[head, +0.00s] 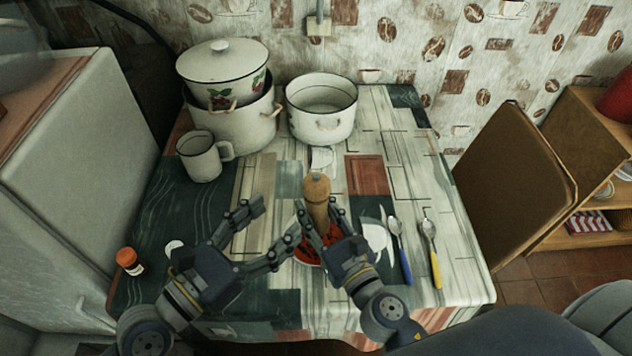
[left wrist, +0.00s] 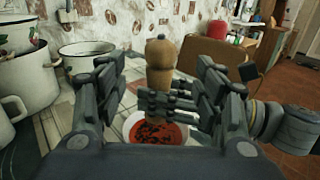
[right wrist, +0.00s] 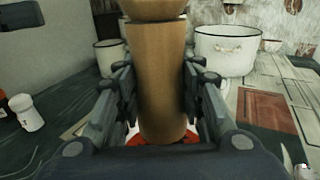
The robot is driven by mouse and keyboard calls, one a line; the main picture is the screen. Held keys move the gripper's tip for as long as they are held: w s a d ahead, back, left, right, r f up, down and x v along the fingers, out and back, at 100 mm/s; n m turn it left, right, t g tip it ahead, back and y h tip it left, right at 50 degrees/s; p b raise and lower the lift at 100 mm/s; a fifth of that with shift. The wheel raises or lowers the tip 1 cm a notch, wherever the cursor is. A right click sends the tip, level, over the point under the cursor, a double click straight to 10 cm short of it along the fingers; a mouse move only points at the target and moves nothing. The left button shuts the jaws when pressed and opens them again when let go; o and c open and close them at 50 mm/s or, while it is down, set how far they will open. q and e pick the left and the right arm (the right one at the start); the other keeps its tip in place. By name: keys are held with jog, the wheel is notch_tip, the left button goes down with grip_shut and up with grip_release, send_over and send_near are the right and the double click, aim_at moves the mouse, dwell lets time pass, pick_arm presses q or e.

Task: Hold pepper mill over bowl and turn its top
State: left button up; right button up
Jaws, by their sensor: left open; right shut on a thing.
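The wooden pepper mill (head: 317,200) is upright over the bowl (head: 303,262), which holds something red with dark specks. My right gripper (head: 318,228) is shut on the mill's body; the right wrist view shows the wooden body (right wrist: 158,80) between its fingers. The mill's rounded top (left wrist: 162,50) stands free above the fingers in the left wrist view. My left gripper (head: 268,232) is open and empty, to the left of the mill, with its fingers pointing toward it. The red contents also show below the mill in the left wrist view (left wrist: 160,131). The grippers partly hide the bowl.
Enamel pots (head: 235,125) and an open white pot (head: 321,108) stand at the back. A white mug (head: 200,158) is at the left, a small orange-capped bottle (head: 129,261) at the left edge. Two spoons (head: 433,250) lie right of the bowl. A chair (head: 513,180) stands beyond the right edge.

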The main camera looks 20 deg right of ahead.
aim_at(306, 193)
pick_arm(q)
jog(key=x, duration=1.1)
jog(key=shift+w+d, duration=0.15)
jog(key=shift+d, duration=0.1)
jog(key=c, duration=1.1)
